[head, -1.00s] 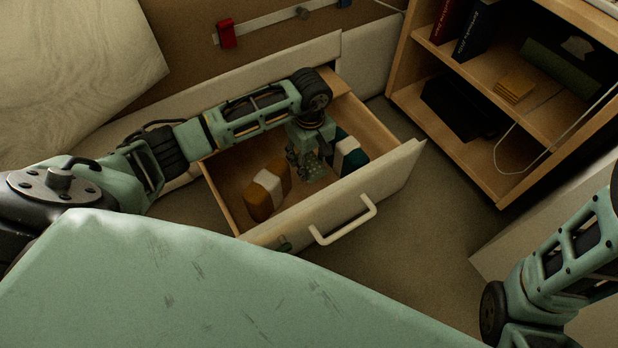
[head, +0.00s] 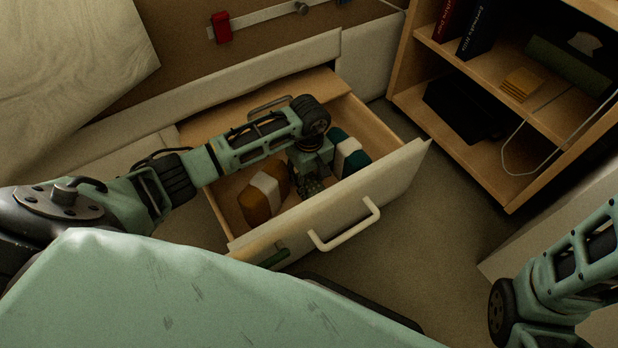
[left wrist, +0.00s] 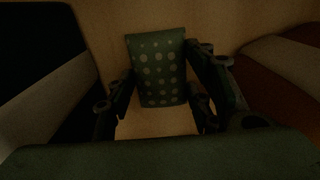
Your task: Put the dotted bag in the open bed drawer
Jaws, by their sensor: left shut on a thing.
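The dotted bag (left wrist: 158,68) is green with pale dots and shows upright in the left wrist view, between the two fingers of my left gripper (left wrist: 160,98). In the head view my left gripper (head: 309,184) reaches down inside the open bed drawer (head: 345,206), shut on the bag. The bag is mostly hidden there by the gripper and dark. I cannot tell whether its underside touches the drawer floor. My right arm shows at the lower right of the head view, but its gripper is out of view.
In the drawer, a brown bundle with a white band (head: 264,193) lies left of the gripper and a dark green one with a white band (head: 349,155) lies right. An open shelf (head: 507,115) with books stands at the right. Floor is bare between drawer and shelf.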

